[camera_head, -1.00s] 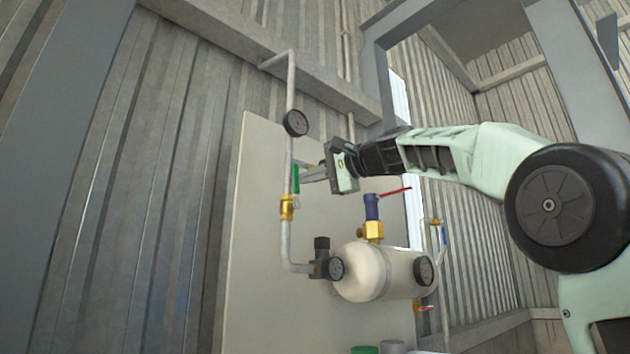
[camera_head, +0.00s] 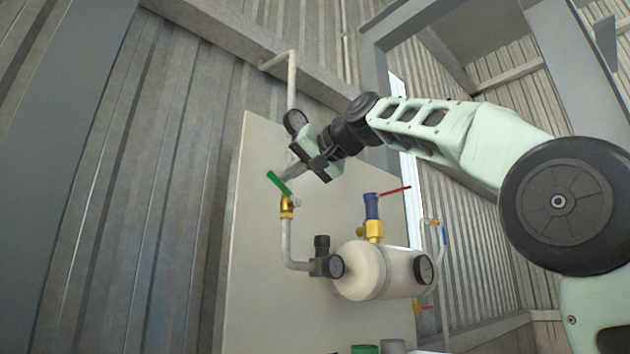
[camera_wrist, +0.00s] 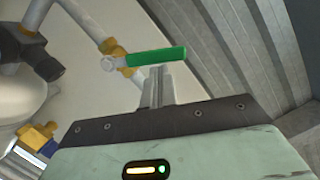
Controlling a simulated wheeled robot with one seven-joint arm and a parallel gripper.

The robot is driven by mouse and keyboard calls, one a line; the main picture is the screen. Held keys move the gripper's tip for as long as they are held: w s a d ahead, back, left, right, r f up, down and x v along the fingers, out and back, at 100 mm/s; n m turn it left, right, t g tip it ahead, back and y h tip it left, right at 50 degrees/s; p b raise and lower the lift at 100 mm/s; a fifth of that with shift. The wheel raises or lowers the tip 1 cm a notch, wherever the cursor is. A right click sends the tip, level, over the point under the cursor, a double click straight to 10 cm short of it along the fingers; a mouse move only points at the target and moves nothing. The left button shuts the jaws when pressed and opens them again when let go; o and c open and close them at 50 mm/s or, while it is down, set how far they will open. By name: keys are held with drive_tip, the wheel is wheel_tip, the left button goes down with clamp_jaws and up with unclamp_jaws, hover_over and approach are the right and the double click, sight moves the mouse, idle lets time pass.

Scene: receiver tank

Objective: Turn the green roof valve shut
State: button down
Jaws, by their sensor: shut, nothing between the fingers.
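The green valve handle (camera_head: 279,183) sits on a brass valve body (camera_head: 287,206) in the pipe on the panel. It is tilted, running up to the left from its pivot in the head view. In the wrist view the green handle (camera_wrist: 156,57) lies across the picture, just beyond the fingertips. My gripper (camera_head: 282,174) is shut and empty, with its fingers beside the handle; it also shows in the wrist view (camera_wrist: 157,72). The fingertips appear to touch or nearly touch the handle; I cannot tell which.
A cream tank (camera_head: 376,271) is below right, with a blue valve (camera_head: 372,206) carrying a red lever (camera_head: 395,191). A black gauge (camera_head: 295,121) on the pipe is close to my gripper. The grey panel (camera_head: 256,240) stands behind. Left of the handle is free space.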

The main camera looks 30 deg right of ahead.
sight(281, 181)
drive_tip(key=f+n, duration=0.1)
drive_tip(key=a+n+h+b, duration=0.1)
drive_tip(key=shift+s+a+f+n, duration=0.15)
drive_tip(key=shift+a+f+n, duration=0.1)
drive_tip(key=shift+f+n, duration=0.1)
drive_tip(key=shift+a+f+n+h+b, duration=0.35)
drive_tip(key=shift+f+n, duration=0.2)
drive_tip(key=shift+n, duration=0.3)
drive_tip(key=shift+r, duration=0.1)
drive_tip(key=s+d+r+p, duration=0.1)
drive_tip(key=s+d+r, duration=0.1)
drive_tip(key=s+r, duration=0.4)
drive_tip(key=s, duration=0.3)
drive_tip(key=shift+s+r, duration=0.15)
drive_tip(key=shift+s, duration=0.15)
